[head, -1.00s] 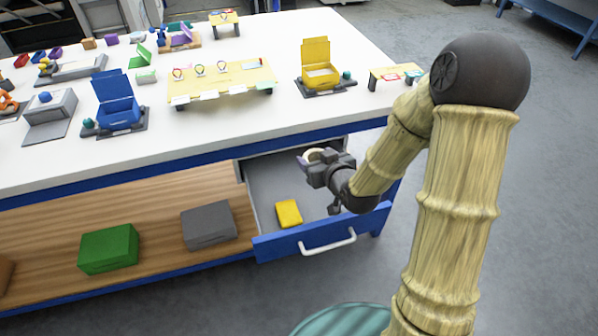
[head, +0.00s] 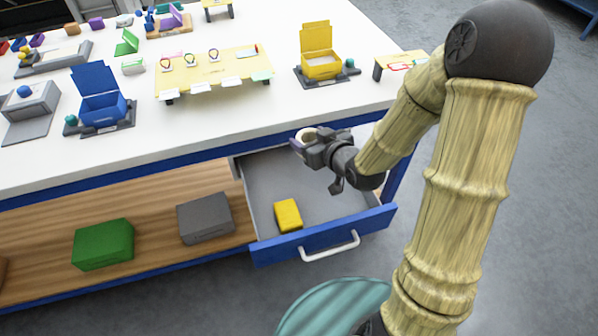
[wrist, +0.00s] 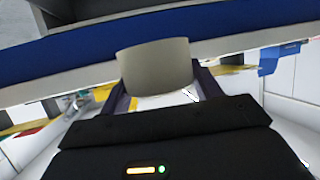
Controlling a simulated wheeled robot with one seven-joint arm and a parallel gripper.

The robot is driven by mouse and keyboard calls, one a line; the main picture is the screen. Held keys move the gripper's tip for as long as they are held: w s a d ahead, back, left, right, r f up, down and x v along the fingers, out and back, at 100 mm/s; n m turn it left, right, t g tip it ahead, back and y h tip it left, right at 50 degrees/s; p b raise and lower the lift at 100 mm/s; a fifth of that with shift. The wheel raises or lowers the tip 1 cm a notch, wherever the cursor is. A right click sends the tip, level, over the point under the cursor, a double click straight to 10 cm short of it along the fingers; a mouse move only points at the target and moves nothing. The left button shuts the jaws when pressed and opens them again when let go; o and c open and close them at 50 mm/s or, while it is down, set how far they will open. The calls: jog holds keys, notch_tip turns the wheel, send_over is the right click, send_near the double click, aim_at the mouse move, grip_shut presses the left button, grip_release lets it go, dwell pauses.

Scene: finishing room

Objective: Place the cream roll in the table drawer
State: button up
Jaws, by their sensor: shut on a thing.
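The cream roll (head: 307,134) is in the jaws of my gripper (head: 303,143), which is shut on it. In the wrist view the roll (wrist: 156,68) sits between the two dark fingers (wrist: 160,92). The table drawer (head: 260,190) is pulled open under the right part of the tabletop, with a blue front and a white handle. My gripper and the roll are above the rear part of the drawer, close to the table's front edge. My wrist and forearm hide part of the drawer's right side.
A yellow block (head: 288,214) lies in the drawer, with grey floor bare around it. A grey box (head: 205,218) and a green box (head: 103,244) stand on the wooden shelf. The white tabletop (head: 230,125) holds a yellow open box (head: 321,64) and a blue one (head: 101,105).

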notch_tip(320, 180, down, 12)
jog(key=shift+s+d+f+b, duration=0.1)
jog(key=shift+f+b, duration=0.15)
jog(key=shift+b, duration=0.95)
jog(key=x, duration=0.3)
jog(key=shift+w+a+r, duration=0.25)
jog(key=shift+w+a, duration=0.05)
jog(key=shift+w, duration=0.1)
jog(key=shift+w+a, duration=0.2)
jog(key=shift+w, duration=0.2)
jog(key=shift+w+a, duration=0.2)
jog(key=shift+w, duration=0.15)
jog(key=shift+w+a+p, duration=0.2)
jog(key=shift+w+a, duration=0.15)
jog(key=shift+w, duration=0.25)
jog(key=shift+w+a+p, duration=0.15)
jog(key=shift+w+a, duration=0.2)
jog(key=shift+w, duration=0.3)
jog(key=shift+f, duration=0.6)
